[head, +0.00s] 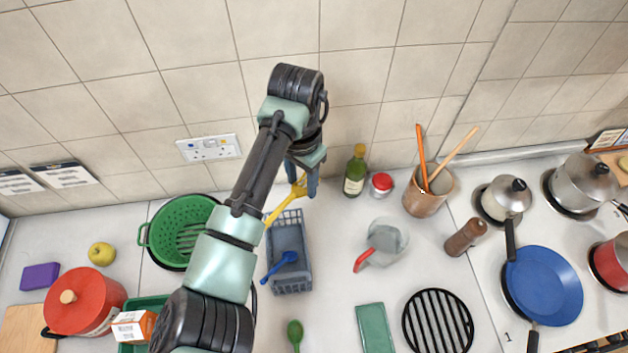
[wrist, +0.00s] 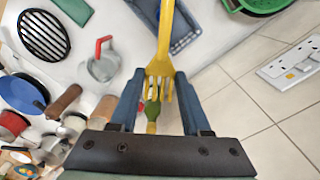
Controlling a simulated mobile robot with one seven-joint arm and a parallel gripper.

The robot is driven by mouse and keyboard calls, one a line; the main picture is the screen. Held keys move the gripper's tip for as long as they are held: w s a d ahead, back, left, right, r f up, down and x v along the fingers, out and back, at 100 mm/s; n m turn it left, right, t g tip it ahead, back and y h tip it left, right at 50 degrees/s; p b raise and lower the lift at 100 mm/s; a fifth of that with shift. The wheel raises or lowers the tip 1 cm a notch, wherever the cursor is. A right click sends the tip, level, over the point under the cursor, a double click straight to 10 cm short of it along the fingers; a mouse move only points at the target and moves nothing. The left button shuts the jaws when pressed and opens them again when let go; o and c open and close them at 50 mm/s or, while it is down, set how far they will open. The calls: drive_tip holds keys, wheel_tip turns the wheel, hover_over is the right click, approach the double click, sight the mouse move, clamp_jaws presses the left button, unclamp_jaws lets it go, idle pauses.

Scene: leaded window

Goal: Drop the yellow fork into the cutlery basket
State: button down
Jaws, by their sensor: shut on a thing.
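The yellow fork (head: 284,203) is held in my gripper (head: 305,181) at the back of the counter. In the wrist view the fork (wrist: 164,42) lies between the fingers of my gripper (wrist: 158,88), tines towards the palm and handle pointing away. The cutlery basket (head: 305,272) is a grey-blue crate just in front of my gripper, and the fork's handle end shows by its back left corner. I cannot tell the height of the fork above it. A blue spoon (head: 281,263) lies in the basket. A corner of the basket (wrist: 187,41) shows in the wrist view.
A green colander (head: 158,235) stands left of the basket, partly behind my arm. A green bottle (head: 355,172) and a red-lidded jar (head: 381,185) stand right of my gripper. A clear jug (head: 388,238) stands right of the basket. A green spoon (head: 295,332) lies in front.

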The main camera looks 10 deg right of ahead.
drive_tip(key=shift+d+f+b, duration=0.1)
drive_tip(key=shift+f+b, duration=2.4)
drive_tip(key=shift+f, duration=0.45)
drive_tip(key=shift+c, duration=1.4)
unclamp_jaws()
wheel_tip(320, 180, up, 13)
drive_tip(key=shift+r+b, duration=0.1)
drive_tip(key=shift+b, duration=0.55)
